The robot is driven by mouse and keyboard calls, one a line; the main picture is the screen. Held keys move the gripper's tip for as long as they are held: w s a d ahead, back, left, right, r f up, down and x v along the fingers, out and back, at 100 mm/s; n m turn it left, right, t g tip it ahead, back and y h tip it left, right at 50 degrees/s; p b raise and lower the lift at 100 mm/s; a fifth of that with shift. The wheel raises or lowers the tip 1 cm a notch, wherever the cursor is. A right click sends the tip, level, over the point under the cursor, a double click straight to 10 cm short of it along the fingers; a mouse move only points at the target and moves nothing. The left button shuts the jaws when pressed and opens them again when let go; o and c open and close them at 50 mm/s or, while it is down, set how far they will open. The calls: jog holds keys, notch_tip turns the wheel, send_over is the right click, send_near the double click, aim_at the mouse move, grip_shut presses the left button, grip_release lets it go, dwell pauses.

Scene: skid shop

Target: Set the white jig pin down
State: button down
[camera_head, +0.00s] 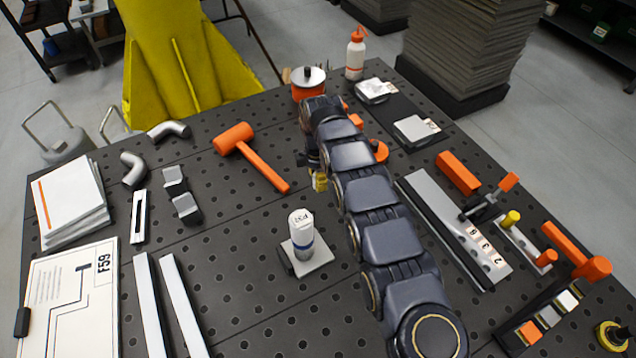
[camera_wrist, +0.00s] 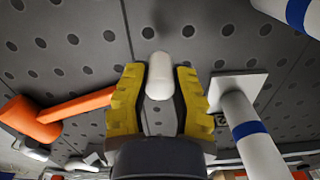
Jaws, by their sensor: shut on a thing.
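My gripper (camera_wrist: 160,88) has two yellow fingers shut on the white jig pin (camera_wrist: 160,76), a smooth white piece with a rounded end between the fingertips. In the head view my gripper (camera_head: 319,181) is over the middle of the bench, beside my arm, right of the orange mallet's handle. The pin cannot be made out in the head view. I cannot tell from these frames whether the pin touches the bench top.
A white cylinder with a blue band (camera_head: 301,235) stands on a plate in front of my gripper. The orange mallet (camera_head: 252,158) lies to the left. A long grey rail (camera_head: 445,222) lies right of my arm. Bare perforated bench (camera_head: 235,215) shows between mallet and cylinder.

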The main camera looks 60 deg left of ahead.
jog(key=shift+f, duration=1.15)
jog(key=shift+f, duration=0.2)
jog(key=c, duration=1)
grip_release()
jog(key=shift+r, duration=0.15)
